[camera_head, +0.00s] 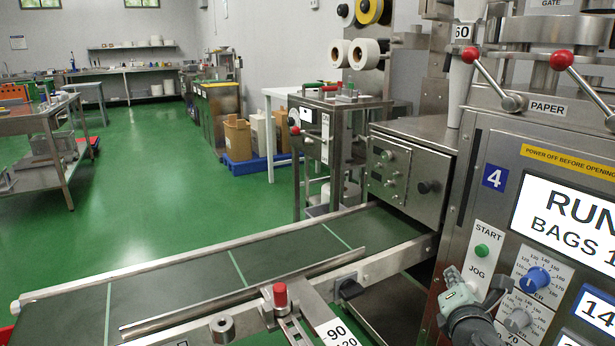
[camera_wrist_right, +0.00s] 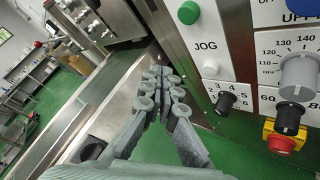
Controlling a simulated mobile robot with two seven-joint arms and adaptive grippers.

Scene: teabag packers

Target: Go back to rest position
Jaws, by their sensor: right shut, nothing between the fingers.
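My right gripper (camera_head: 453,278) is at the lower right of the head view, in front of the machine's control panel (camera_head: 455,232), below the green START button (camera_head: 482,251). In the right wrist view my right gripper (camera_wrist_right: 161,75) has its grey fingers together at the tips, with nothing between them. It is beside the panel, with the white JOG button (camera_wrist_right: 210,67) to the right of the fingertips. Whether it touches the panel cannot be told. My left gripper is not in view.
A conveyor belt (camera_head: 190,268) with metal rails runs from the lower left to the machine. Two red-knobbed levers (camera_head: 563,60) stick out above the panel. Green floor (camera_head: 160,190) is open beyond the belt.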

